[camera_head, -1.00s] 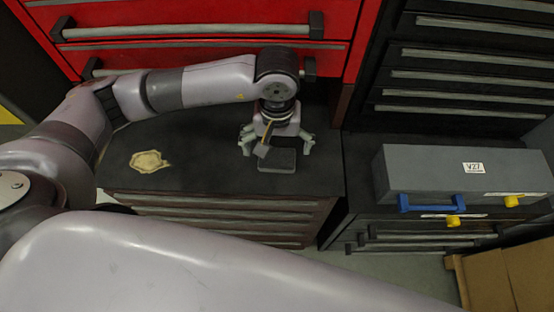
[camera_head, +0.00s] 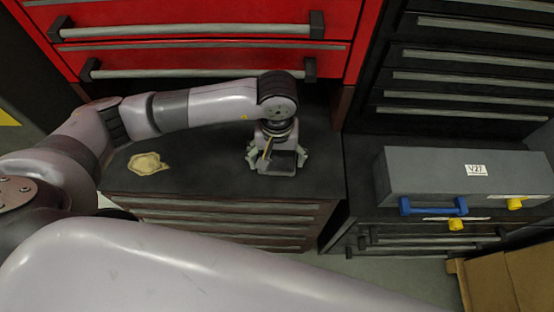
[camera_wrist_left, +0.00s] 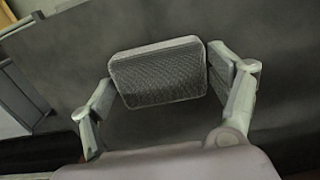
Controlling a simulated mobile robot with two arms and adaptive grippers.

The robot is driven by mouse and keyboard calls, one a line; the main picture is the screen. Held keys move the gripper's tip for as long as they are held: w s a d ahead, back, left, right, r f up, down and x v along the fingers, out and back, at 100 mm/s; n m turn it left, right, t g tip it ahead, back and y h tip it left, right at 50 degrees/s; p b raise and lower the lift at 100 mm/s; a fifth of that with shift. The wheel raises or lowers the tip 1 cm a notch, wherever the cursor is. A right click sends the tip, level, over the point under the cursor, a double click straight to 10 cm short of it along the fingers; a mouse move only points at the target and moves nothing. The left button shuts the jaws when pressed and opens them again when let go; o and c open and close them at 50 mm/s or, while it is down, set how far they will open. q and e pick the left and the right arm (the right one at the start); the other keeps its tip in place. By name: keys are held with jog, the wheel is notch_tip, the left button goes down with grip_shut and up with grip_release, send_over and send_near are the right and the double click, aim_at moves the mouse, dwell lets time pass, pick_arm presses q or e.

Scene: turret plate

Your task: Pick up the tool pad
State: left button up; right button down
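The tool pad (camera_head: 276,169) is a small dark grey block with rounded corners on the black top of the low cabinet. In the left wrist view its textured face (camera_wrist_left: 160,78) lies between my fingers, slightly tilted in the picture. My left gripper (camera_head: 277,158) is low over the cabinet top, one finger on each side of the pad. In the left wrist view the fingers (camera_wrist_left: 160,80) meet the pad's left and right edges, so the gripper looks shut on it. The pad shows no clear lift. My right gripper is in neither view.
A red drawer unit (camera_head: 200,55) stands close behind. A grey case (camera_head: 430,178) with a blue handle (camera_head: 433,206) sits on the cabinet to the right. Cardboard boxes (camera_head: 500,285) are at lower right.

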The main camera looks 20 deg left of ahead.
aim_at(274, 158)
pick_arm(q)
jog(key=c, duration=0.7)
jog(key=shift+o, duration=0.2)
jog(key=shift+r+b, duration=0.6)
jog(key=shift+r, duration=0.15)
jog(key=shift+a+r+b, duration=0.4)
jog(key=shift+r+b, duration=0.35)
jog(key=shift+r, duration=0.1)
jog(key=s+a+b, duration=0.1)
jog(key=a+b, duration=0.1)
jog(key=a, duration=0.3)
jog(key=s+a+b, duration=0.2)
jog(key=a, duration=0.3)
jog(key=s+a+b, duration=0.1)
jog(key=a+b, duration=0.1)
jog(key=a, duration=0.3)
jog(key=shift+s+a, duration=0.4)
jog(key=shift+s+a+r, duration=0.1)
jog(key=shift+a+r, duration=0.05)
jog(key=shift+a, duration=0.25)
